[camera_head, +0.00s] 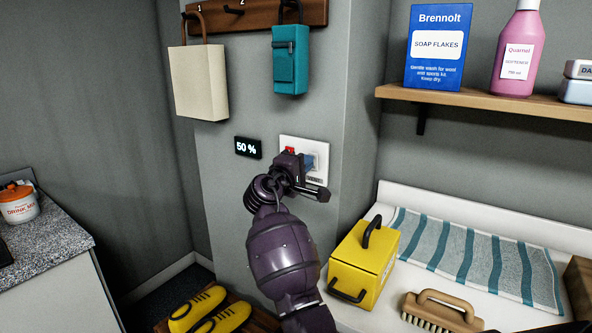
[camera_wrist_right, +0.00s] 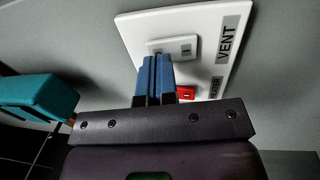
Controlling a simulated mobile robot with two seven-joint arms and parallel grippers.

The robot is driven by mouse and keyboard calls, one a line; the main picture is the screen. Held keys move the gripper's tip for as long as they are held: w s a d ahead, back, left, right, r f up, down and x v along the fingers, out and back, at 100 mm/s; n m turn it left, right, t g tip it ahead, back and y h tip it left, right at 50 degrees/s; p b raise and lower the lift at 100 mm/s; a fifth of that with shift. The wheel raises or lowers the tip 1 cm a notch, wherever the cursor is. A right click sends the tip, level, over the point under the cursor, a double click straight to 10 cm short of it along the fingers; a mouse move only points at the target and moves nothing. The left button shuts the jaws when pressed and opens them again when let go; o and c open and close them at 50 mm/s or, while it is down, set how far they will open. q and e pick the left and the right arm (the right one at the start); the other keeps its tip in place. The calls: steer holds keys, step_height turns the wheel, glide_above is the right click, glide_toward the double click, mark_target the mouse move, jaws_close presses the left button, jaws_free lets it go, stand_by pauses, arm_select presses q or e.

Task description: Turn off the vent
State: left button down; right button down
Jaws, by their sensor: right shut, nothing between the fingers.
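A white switch plate (camera_head: 320,148) is on the grey wall pillar, partly hidden behind my right gripper (camera_head: 310,161). In the right wrist view the plate (camera_wrist_right: 135,25) shows tilted, with a "VENT" label (camera_wrist_right: 229,42). A white rocker switch (camera_wrist_right: 186,46) is beside that label. A red switch (camera_wrist_right: 186,93) sits lower on the plate, beside a smaller label I cannot read surely. My right gripper's blue fingers (camera_wrist_right: 155,62) are shut and empty, with tips at the white switch; I cannot tell whether they touch it. My left gripper is not in view.
A "50 %" display (camera_head: 248,147) is left of the plate. A teal case (camera_head: 290,60) and a cream bag (camera_head: 198,83) hang above. A yellow box (camera_head: 362,265) and brush (camera_head: 440,312) are on the white counter below right. A shelf (camera_head: 480,101) is upper right.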

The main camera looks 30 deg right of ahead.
steer(key=shift+w+d, duration=0.15)
steer(key=shift+d, duration=0.2)
